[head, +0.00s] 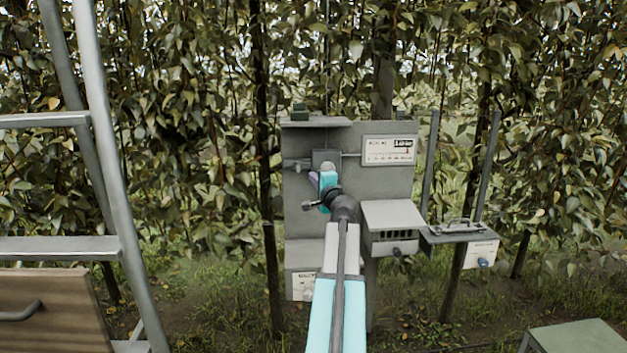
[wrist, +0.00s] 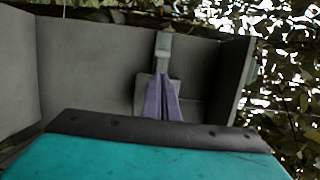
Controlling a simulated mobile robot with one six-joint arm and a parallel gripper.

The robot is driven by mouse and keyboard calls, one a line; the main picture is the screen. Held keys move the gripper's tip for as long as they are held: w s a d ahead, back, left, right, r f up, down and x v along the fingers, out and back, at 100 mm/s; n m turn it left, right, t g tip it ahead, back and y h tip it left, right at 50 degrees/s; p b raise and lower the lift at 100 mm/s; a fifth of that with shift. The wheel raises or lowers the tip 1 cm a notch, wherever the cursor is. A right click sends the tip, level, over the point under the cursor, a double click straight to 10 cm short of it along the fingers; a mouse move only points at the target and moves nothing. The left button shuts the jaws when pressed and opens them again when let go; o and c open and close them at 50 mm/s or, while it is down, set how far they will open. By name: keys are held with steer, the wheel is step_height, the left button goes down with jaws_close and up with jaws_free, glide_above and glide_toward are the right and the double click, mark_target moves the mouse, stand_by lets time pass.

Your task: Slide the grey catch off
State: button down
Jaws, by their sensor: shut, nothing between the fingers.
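A grey block, which looks like the catch (head: 326,157), sits on a thin horizontal rod (head: 351,155) across the upper part of a grey board (head: 300,215). My gripper (head: 314,179) is at the board, just below the block. In the wrist view its purple fingers (wrist: 163,78) are shut together with nothing between them. Their tips are at a grey piece (wrist: 163,50), in front of a grey plate (wrist: 143,90). I cannot tell whether they touch it. My wrist hides part of the board below.
A white label with a scale (head: 390,150) is at the board's upper right. A ladder (head: 95,120) and wooden panel (head: 50,310) stand left. Foliage is behind.

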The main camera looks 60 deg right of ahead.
steer(key=p, duration=0.3)
glide_toward(303, 166)
steer(key=shift+x, duration=2.4)
steer(key=shift+a+b, duration=0.1)
steer(key=shift+b, duration=0.2)
